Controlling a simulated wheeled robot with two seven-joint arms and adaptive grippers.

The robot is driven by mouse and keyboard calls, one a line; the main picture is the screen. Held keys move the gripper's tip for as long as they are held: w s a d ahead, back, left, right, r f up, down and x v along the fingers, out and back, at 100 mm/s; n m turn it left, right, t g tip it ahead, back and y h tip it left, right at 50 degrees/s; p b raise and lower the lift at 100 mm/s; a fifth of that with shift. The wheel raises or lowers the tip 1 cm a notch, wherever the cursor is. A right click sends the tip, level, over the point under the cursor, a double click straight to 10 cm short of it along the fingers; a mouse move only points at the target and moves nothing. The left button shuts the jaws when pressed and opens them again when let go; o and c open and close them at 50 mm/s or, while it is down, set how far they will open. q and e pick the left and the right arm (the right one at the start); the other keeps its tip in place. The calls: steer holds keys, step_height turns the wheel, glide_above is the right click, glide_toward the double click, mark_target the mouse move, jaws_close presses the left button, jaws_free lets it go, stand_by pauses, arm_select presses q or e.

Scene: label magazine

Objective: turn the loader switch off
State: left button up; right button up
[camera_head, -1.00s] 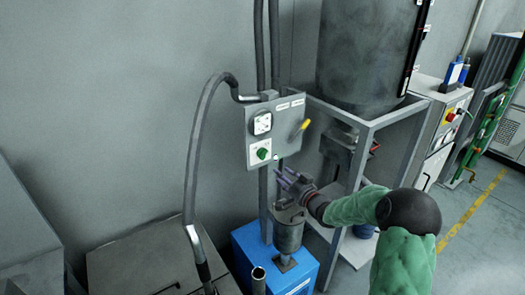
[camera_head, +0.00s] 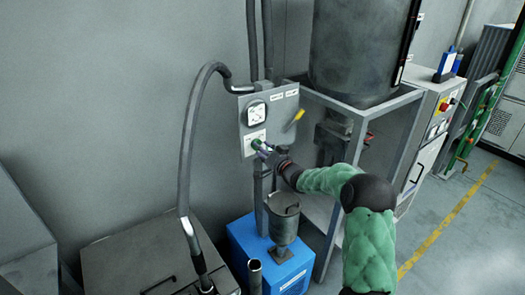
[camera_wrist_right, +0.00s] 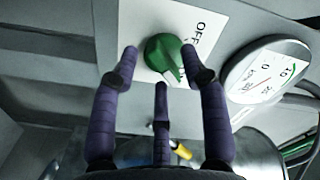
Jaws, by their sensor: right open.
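The loader switch is a green rotary knob (camera_wrist_right: 164,54) on a white plate marked "OFF" in the right wrist view. In the head view the knob (camera_head: 256,144) sits low on the grey control box (camera_head: 287,104), partly hidden by my right gripper (camera_head: 263,150). My right gripper also shows in the right wrist view (camera_wrist_right: 166,78), with its purple fingers open and spread around the knob. One fingertip is to the left of the knob and one to the right, close to it; I cannot tell whether they touch. My left gripper is not in view.
A dial gauge (camera_head: 256,112) sits above the switch, and a yellow-handled lever (camera_head: 299,115) sticks out to the right. A grey hose (camera_head: 187,140) arches on the left. Below stand a metal hopper (camera_head: 284,217) and a blue unit (camera_head: 240,240). A metal frame (camera_head: 362,125) stands right.

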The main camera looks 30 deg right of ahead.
jaws_close()
steer(key=shift+n, duration=0.3)
steer(key=shift+r+n+b, duration=0.15)
steer(key=shift+n+b, duration=2.4)
steer(key=shift+n, duration=1.75)
steer(key=shift+r+n+b, duration=0.1)
steer(key=shift+n+b, duration=2.45)
steer(key=shift+n, duration=1.75)
